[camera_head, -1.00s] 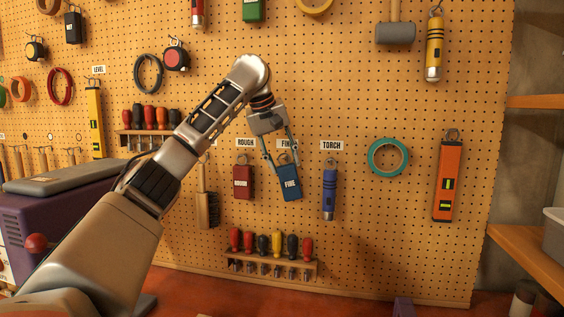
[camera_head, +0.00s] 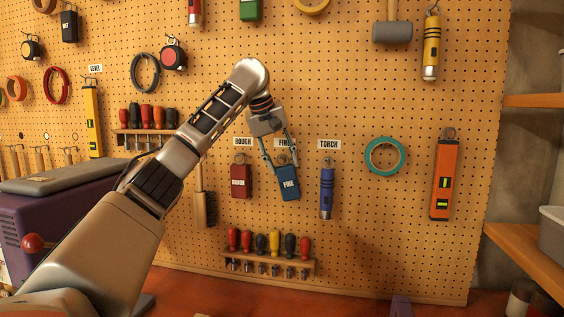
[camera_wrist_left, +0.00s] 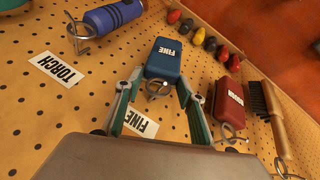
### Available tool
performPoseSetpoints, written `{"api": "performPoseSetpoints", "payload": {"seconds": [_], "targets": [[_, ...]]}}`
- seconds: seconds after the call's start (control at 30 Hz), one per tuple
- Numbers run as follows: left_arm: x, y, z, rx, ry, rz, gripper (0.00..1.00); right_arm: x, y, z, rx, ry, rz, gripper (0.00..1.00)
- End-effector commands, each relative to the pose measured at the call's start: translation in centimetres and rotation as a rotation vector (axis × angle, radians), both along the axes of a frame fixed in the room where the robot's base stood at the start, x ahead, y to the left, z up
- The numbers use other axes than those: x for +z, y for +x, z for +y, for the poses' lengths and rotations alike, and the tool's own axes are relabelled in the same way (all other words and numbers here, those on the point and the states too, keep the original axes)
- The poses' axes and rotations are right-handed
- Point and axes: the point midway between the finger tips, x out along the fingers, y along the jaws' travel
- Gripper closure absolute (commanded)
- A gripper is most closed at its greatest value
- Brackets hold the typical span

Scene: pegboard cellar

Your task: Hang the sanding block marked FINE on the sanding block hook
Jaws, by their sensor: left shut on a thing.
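The blue sanding block marked FINE (camera_head: 288,184) hangs slightly tilted before the pegboard, below the partly covered FINE label (camera_head: 283,143). My left gripper (camera_head: 281,168) is above it, shut on its upper end. In the left wrist view the FINE block (camera_wrist_left: 163,58) sits between the fingertips (camera_wrist_left: 158,84), with a metal loop or hook (camera_wrist_left: 157,89) at its near end. The FINE label (camera_wrist_left: 140,122) lies between the fingers. I cannot tell whether the loop is around the hook. My right gripper is not in view.
The red ROUGH block (camera_head: 241,181) hangs close on the left, and a blue torch (camera_head: 327,190) on the right. A brush (camera_head: 205,208) hangs further left. A screwdriver rack (camera_head: 270,265) is below.

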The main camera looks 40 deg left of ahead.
Motion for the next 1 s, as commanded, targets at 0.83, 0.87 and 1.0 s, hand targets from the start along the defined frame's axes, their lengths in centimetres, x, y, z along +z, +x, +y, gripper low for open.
{"api": "performPoseSetpoints", "payload": {"seconds": [0.83,0.87,1.0], "targets": [[3.9,-1.9,-0.1,0.000,0.001,-0.005,0.42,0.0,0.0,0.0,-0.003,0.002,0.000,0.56],[4.5,-2.3,-0.1,0.000,0.001,-0.005,0.42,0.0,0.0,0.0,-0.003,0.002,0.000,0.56],[7.1,-3.6,-0.2,0.001,0.000,-0.005,0.42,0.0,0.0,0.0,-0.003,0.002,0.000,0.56]]}}
